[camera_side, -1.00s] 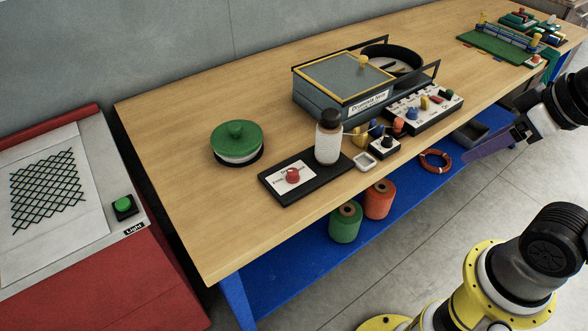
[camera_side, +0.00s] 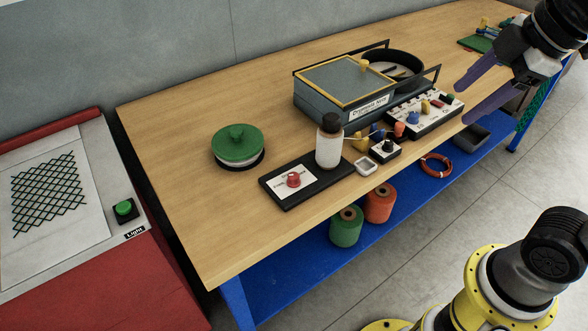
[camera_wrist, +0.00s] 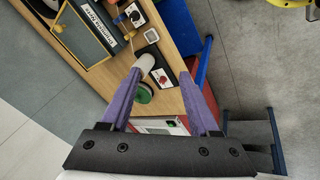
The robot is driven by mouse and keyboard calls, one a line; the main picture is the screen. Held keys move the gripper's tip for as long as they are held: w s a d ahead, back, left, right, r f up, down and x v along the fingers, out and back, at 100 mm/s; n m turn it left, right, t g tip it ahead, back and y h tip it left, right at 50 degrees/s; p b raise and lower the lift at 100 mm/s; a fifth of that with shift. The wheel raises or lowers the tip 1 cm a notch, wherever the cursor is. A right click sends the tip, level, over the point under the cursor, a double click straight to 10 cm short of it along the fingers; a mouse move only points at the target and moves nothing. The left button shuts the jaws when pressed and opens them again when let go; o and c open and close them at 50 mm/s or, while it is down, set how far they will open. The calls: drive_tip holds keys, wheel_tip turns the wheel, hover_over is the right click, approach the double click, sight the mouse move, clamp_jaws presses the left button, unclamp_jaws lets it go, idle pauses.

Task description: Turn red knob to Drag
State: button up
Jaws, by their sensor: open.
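The red knob (camera_side: 293,180) sits on a white label (camera_side: 284,184) on a black board (camera_side: 309,188) near the table's front edge. The lettering by the knob is too small to read. In the wrist view the red knob (camera_wrist: 187,82) shows between the fingers, nearer the right one. My gripper (camera_side: 462,102) has two purple fingers spread apart and empty. In the side view it hangs at the right, well away from the knob and above the table's front edge. It also shows in the wrist view (camera_wrist: 163,88).
A grey box (camera_side: 343,88), a switch panel (camera_side: 427,110) and small coloured items stand to the right. The table's left end is clear.

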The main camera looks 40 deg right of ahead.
drive_tip(key=w+a+r+n+g, duration=0.1)
drive_tip(key=w+a+r+n, duration=0.1)
drive_tip(key=w+n, duration=0.35)
drive_tip(key=n+g, duration=0.4)
drive_tip(key=n, duration=0.4)
hover_over(294, 174)
wheel_tip(294, 174, down, 14)
wheel_tip(294, 174, down, 13)
drive_tip(key=shift+a, duration=0.1)
clamp_jaws()
